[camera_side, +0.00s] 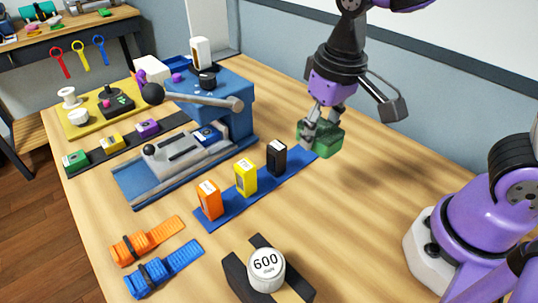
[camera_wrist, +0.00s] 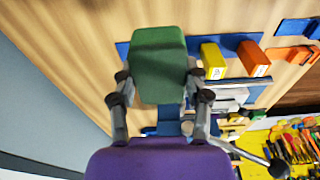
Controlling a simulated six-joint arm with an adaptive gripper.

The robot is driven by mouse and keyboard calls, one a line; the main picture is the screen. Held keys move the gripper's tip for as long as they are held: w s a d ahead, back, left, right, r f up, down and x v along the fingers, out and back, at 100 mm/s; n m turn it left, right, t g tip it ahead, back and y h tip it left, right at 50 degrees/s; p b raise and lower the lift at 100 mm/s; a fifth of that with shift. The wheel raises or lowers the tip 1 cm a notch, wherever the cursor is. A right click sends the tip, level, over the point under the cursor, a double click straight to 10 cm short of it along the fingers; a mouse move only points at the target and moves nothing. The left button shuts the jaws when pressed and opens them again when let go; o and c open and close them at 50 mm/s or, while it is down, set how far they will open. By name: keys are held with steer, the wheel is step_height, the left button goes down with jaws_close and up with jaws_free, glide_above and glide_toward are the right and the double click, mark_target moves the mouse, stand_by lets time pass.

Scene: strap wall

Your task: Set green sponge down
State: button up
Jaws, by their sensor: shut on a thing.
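The green sponge (camera_side: 325,139) is a block held above the wooden table (camera_side: 365,185), near the far right end of the blue strip (camera_side: 228,211). My gripper (camera_side: 314,132) points down and is shut on it. In the wrist view, the green sponge (camera_wrist: 158,62) sits between the two fingers of my gripper (camera_wrist: 158,88) and covers part of the blue strip behind it. A soft shadow lies on the table below and right of the sponge in the side view.
Orange (camera_side: 209,199), yellow (camera_side: 245,177) and black (camera_side: 277,157) boxes stand on the blue strip. A lever press (camera_side: 190,150) stands behind them. A 600 weight (camera_side: 266,269) sits in a dark holder in front. The table right of the strip is clear.

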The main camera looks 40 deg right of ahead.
step_height(320, 180, down, 2)
steer(key=d, duration=0.2)
glide_above(332, 159)
step_height(332, 159, down, 6)
steer(key=shift+s+r, duration=0.1)
steer(key=shift+r, duration=0.1)
steer(key=shift+f, duration=1.9)
steer(key=shift+f, duration=0.15)
steer(key=shift+f, duration=0.3)
steer(key=o, duration=0.7)
steer(key=shift+r, duration=0.1)
